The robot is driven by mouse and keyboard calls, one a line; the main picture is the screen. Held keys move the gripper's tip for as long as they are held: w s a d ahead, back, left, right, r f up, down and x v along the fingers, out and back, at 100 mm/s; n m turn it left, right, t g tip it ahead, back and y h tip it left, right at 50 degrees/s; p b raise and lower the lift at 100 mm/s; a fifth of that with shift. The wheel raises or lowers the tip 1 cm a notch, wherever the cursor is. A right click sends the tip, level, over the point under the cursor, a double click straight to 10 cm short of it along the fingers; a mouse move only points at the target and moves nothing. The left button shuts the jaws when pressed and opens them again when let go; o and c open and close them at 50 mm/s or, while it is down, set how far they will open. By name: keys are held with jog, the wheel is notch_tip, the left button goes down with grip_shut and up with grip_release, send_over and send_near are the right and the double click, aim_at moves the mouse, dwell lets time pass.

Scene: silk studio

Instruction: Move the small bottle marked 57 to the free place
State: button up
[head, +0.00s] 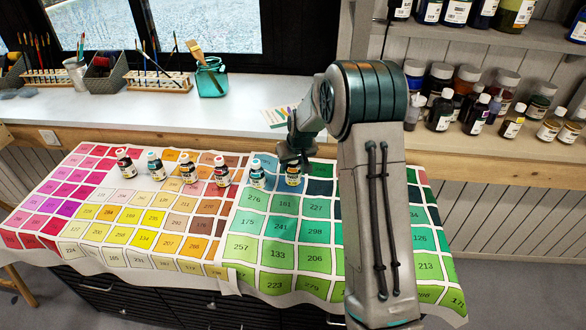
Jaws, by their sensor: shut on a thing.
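Several small bottles stand in a row along the back part of a cloth colour chart (240,240) printed with numbered squares. My gripper (292,163) points down at the right end of the row, shut on a small bottle with a yellow-orange label (293,178). The gripper hides its cap. I cannot tell whether this bottle touches the cloth. The numbers on the labels are too small to read, so I cannot tell which is 57.
Further left stand more small bottles (188,170). Behind the cloth is a white sill (240,125) with a teal jar of brushes (211,78) and brush racks. Shelves at right hold many bottles (440,110). My arm hides the right part of the cloth.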

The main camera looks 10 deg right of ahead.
aim_at(293, 169)
jog(key=shift+f, duration=1.65)
jog(key=o, duration=1)
jog(key=shift+o, duration=0.2)
jog(key=a+v, duration=0.1)
jog(key=v, duration=1.1)
jog(key=s+r, duration=0.4)
jog(key=s, duration=0.3)
jog(key=s+r, duration=0.4)
jog(key=s, duration=0.3)
jog(key=s+m+g, duration=0.1)
jog(key=s+m, duration=0.1)
jog(key=s, duration=1.6)
jog(key=shift+s+g+h+b, duration=0.3)
jog(key=shift+s+g+h, duration=0.05)
jog(key=shift+g+h, duration=0.05)
jog(key=shift+d+f, duration=0.1)
